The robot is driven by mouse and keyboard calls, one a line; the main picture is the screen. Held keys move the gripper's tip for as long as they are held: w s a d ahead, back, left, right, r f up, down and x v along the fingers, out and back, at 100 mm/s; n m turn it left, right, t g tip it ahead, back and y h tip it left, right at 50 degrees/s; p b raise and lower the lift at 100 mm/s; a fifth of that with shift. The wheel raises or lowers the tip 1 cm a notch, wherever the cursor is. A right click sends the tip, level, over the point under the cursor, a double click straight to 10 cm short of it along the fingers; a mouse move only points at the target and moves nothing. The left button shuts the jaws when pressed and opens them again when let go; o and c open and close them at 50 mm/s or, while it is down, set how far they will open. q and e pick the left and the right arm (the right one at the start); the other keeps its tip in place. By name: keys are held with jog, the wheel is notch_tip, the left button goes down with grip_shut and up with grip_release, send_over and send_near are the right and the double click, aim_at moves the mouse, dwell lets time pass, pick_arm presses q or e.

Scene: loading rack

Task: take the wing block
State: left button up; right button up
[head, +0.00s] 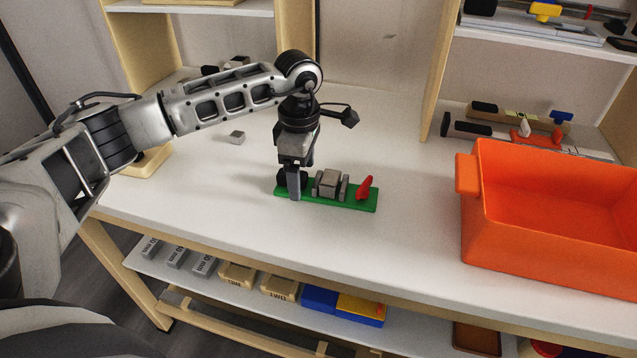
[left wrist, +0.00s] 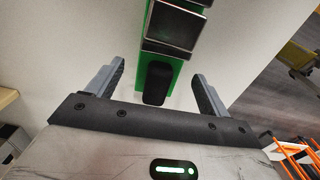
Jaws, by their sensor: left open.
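A green baseplate (head: 335,201) lies on the white bench and bears several parts. A red slanted piece (head: 364,188) stands at its right end and a grey block (head: 331,182) near its middle. A black rounded piece (left wrist: 156,84) is at its left end. I cannot tell for certain which part is the wing block. My left gripper (head: 294,190) points down over the plate's left end and partly hides the black piece. In the left wrist view, its open fingers (left wrist: 160,88) stand either side of the black piece, with gaps. My right gripper is not in view.
An orange bin (head: 500,245) stands at the right of the bench. A small grey block (head: 237,137) lies loose behind the arm. Shelves with parts (head: 520,130) stand behind. The bench front and the space between plate and bin are clear.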

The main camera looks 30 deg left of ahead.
pick_arm(q)
jog(key=shift+f, duration=0.95)
jog(key=shift+c, duration=0.3)
jog(key=shift+w+d+r, duration=0.1)
jog(key=c, duration=1.2)
jog(key=shift+c, duration=0.2)
